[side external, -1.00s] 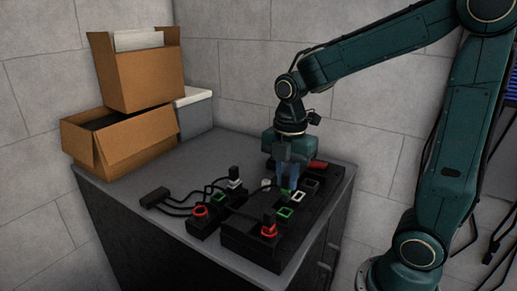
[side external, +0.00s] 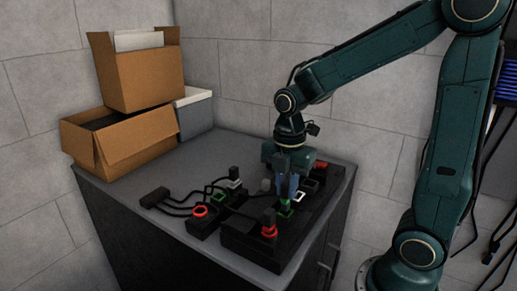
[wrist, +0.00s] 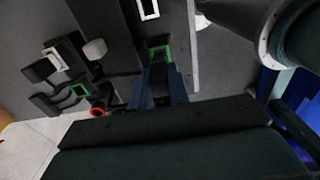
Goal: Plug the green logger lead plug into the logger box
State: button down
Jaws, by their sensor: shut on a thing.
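My gripper (side external: 288,198) points straight down, its blue fingers shut on the green logger lead plug. The plug's dark body is mostly hidden between the fingers. Green shows at the fingertips, on the long black box that looks like the logger box (side external: 245,243). In the wrist view, a green-edged square (wrist: 160,53) lies just beyond and between the fingertips of my gripper (wrist: 160,80). I cannot tell whether the plug is in the green socket or just above it. A white-rimmed socket (side external: 299,197) sits beside it, and a red plug (side external: 269,225) stands at the box's near end.
A smaller black box left of it has an empty red-rimmed socket (side external: 200,211), an empty green-rimmed socket (side external: 220,195) and a standing white-marked plug (side external: 234,178). Black leads run from a dark block (side external: 156,196). A pale knob (side external: 265,185) stands close to my gripper. Cardboard boxes (side external: 140,80) are behind left.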

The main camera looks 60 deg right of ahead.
jog(key=shift+f, duration=1.4)
dwell(0.8)
jog(key=c, duration=1.3)
grip_release()
jog(key=shift+o, duration=0.2)
jog(key=shift+r, duration=0.1)
notch_tip(320, 180, up, 14)
